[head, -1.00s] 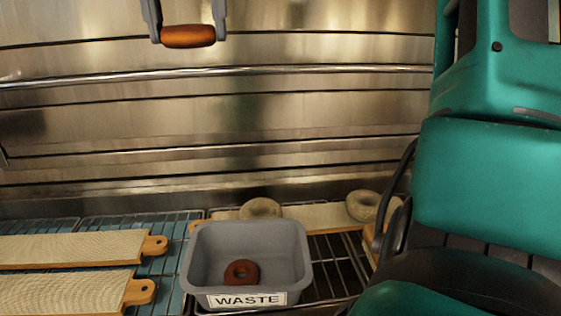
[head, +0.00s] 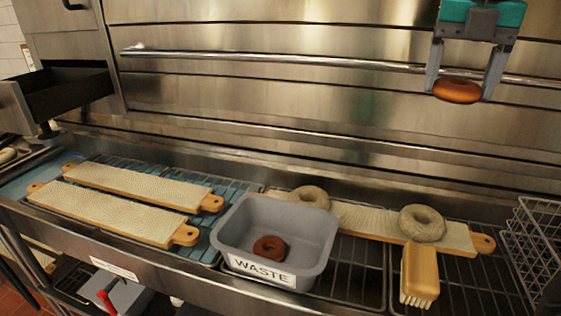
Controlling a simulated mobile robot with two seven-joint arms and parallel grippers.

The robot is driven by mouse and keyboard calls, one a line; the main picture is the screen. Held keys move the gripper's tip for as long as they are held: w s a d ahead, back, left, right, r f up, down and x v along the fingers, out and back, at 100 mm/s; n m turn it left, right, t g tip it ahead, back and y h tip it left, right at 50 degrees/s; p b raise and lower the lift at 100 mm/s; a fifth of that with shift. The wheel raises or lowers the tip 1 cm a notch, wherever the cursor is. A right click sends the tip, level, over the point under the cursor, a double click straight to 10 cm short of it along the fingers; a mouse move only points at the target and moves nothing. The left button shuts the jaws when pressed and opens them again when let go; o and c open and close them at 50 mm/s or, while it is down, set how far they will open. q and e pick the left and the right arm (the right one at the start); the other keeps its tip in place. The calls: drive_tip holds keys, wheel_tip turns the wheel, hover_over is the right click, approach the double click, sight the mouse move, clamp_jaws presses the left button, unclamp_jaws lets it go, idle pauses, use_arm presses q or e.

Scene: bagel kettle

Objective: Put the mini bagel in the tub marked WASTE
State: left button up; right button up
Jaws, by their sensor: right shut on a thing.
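My right gripper (head: 458,92) is at the upper right of the head view, in front of the steel panels. Its two fingers are shut on a small glossy orange-brown bagel (head: 457,89), seen nearly edge-on. The grey tub marked WASTE (head: 318,231) stands on the wire rack, below and to the left of this gripper. A small dark red-brown bagel (head: 270,248) lies on the tub's floor. The held bagel is well above the tub's height and not over it in the picture. My left gripper is not in view.
Right of the tub, a cloth-covered board (head: 362,219) carries two large pale bagels (head: 422,223). A wooden-backed brush (head: 420,272) lies at its front. Two more boards (head: 125,213) lie left. A wire basket (head: 524,245) stands at the far right.

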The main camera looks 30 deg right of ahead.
wheel_tip(320, 180, down, 6)
drive_tip(key=n, duration=0.1)
drive_tip(key=n+y, duration=0.1)
drive_tip(key=n, duration=0.9)
hover_over(298, 263)
wheel_tip(298, 263, down, 5)
drive_tip(key=shift+t, duration=0.3)
wheel_tip(298, 263, down, 19)
drive_tip(key=shift+f+b, duration=0.2)
drive_tip(key=shift+b, duration=0.5)
drive_tip(key=shift+f, duration=0.2)
